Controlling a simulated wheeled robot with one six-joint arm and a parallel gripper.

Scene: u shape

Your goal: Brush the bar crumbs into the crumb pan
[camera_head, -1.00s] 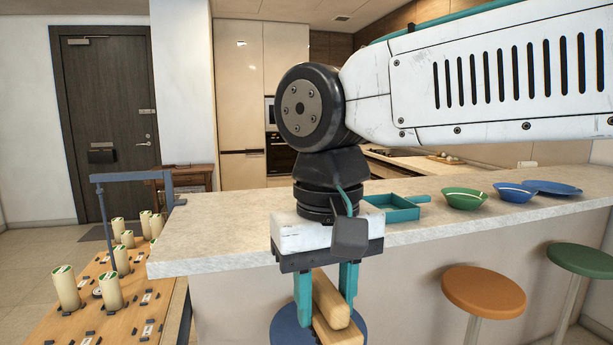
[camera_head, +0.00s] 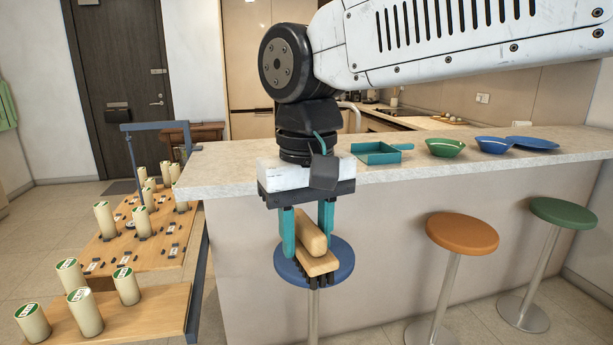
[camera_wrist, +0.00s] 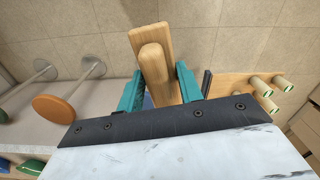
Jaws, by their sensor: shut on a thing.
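My gripper (camera_head: 307,230) is shut on a wooden brush (camera_head: 316,262) with a light block, a raised grip and dark bristles below. In the head view the brush hangs in front of the bar's front face, below counter height, with the blue stool behind it. The brush also shows between the teal fingers in the wrist view (camera_wrist: 153,58). The teal crumb pan (camera_head: 378,157), a square tray with a short handle, sits on the bar counter (camera_head: 235,160) to the right of my gripper. I cannot make out any crumbs on the counter.
A green bowl (camera_head: 445,147), a blue bowl (camera_head: 493,144) and a blue plate (camera_head: 531,143) stand right of the pan. Blue (camera_head: 340,262), orange (camera_head: 462,233) and green (camera_head: 564,213) stools stand before the bar. A wooden table (camera_head: 130,310) with several cylinders is at left.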

